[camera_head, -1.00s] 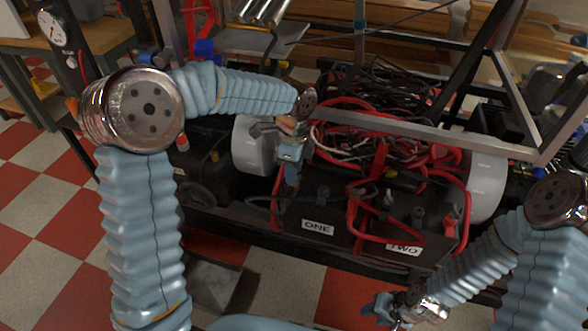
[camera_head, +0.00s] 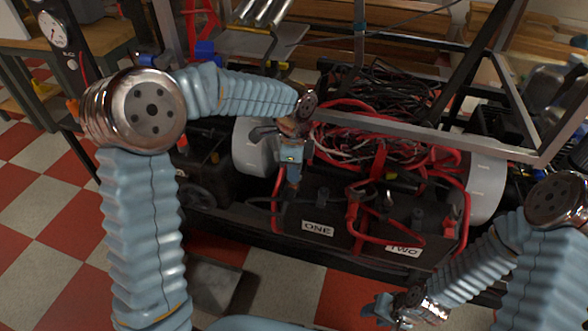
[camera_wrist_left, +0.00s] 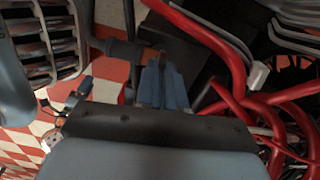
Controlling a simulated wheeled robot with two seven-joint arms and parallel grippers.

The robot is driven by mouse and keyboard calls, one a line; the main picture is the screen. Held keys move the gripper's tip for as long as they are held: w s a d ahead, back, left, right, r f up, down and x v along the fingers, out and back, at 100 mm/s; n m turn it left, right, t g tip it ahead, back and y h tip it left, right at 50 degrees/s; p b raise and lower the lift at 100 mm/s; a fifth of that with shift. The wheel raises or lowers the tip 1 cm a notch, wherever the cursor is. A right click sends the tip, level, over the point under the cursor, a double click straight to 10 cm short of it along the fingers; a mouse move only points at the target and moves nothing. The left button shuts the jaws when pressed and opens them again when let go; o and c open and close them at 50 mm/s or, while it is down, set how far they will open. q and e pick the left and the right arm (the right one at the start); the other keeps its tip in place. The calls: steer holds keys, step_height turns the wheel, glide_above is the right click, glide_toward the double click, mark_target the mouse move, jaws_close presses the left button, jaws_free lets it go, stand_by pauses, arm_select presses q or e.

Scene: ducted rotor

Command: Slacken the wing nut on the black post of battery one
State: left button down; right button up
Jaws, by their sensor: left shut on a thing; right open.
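Battery one is a black box whose white ONE label (camera_head: 317,229) shows on its front in the head view. My left gripper (camera_head: 292,182) points down over the battery's left end. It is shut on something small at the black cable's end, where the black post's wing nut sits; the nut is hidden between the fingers. In the left wrist view the blue fingertips (camera_wrist_left: 163,88) are close together, against the black cable lug (camera_wrist_left: 122,48) and the dark battery top. My right gripper (camera_head: 385,311) is open and empty at the lower right, away from the batteries.
Battery two, with its TWO label (camera_head: 403,250), stands to the right. Red cables (camera_head: 352,215) loop over both batteries, and loose wires (camera_head: 375,150) lie behind. A metal frame bar (camera_head: 420,137) crosses above.

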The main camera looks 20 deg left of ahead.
arm_select(q)
steer(key=n, duration=0.5)
steer(key=shift+p, duration=0.35)
steer(key=n, duration=0.6)
steer(key=shift+n, duration=0.3)
steer(key=n+p, duration=0.1)
steer(key=n, duration=0.3)
steer(key=shift+n, duration=1.8)
steer(key=c, duration=1.2)
jaws_free()
steer(key=shift+c, duration=0.2)
